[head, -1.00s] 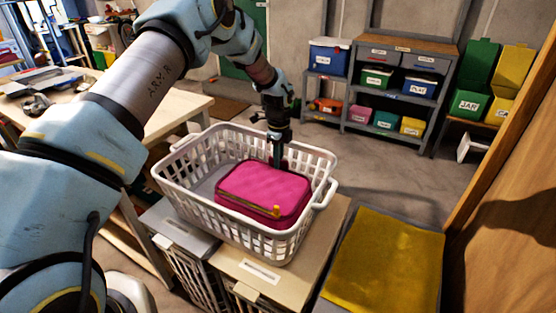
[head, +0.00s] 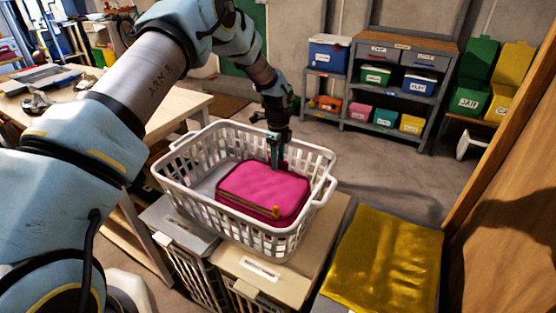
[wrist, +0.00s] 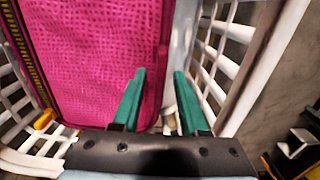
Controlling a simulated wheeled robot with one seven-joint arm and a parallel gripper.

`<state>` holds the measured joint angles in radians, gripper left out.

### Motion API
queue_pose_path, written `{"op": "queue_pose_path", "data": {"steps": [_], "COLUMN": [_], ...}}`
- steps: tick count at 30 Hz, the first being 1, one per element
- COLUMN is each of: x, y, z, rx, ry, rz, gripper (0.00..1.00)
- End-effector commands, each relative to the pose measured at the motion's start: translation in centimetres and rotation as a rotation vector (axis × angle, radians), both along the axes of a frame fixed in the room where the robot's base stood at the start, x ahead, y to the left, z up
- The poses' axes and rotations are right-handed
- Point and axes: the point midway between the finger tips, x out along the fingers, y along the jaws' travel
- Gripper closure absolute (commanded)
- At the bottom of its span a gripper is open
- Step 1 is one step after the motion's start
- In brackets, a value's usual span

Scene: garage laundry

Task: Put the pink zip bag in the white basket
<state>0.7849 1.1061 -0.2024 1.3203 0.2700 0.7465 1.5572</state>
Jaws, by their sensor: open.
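The pink zip bag (head: 264,188) lies inside the white basket (head: 172,178), towards its right half, with its yellow zip along the near side. In the wrist view the bag (wrist: 95,55) fills the upper left, and the basket wall (wrist: 215,65) is at the right. My gripper (head: 277,163) points down into the basket at the bag's far edge. In the wrist view its green fingers (wrist: 158,80) are apart with nothing gripped between them. The left finger overlaps the bag; I cannot tell whether it touches it.
The basket stands on lidded bins (head: 265,275). A yellow cloth-like sheet (head: 385,260) lies on a surface to the right. A wooden panel (head: 510,200) closes off the right side. A workbench (head: 180,108) is at the left, and shelves with labelled boxes (head: 385,85) stand at the back.

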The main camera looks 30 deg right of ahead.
Motion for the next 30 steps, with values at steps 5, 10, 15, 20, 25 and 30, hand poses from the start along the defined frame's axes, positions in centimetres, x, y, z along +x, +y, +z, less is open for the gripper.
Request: {"op": "queue_pose_path", "data": {"steps": [5, 10, 15, 20, 25, 30], "x": [0.1, 0.1, 0.1, 0.1, 0.0, 0.2], "y": [-0.1, -0.1, -0.1, -0.1, -0.1, 0.2], "z": [2.3, 5.9, 9.2, 11.2, 12.0, 12.2], "rx": [-0.004, -0.005, -0.003, -0.002, 0.000, 0.000], "ry": [-0.003, -0.004, -0.003, -0.001, 0.000, -0.001], "rz": [0.001, 0.000, 0.001, 0.001, 0.000, 0.012], "gripper": [0.57, 0.57, 0.57, 0.57, 0.57, 0.57]}}
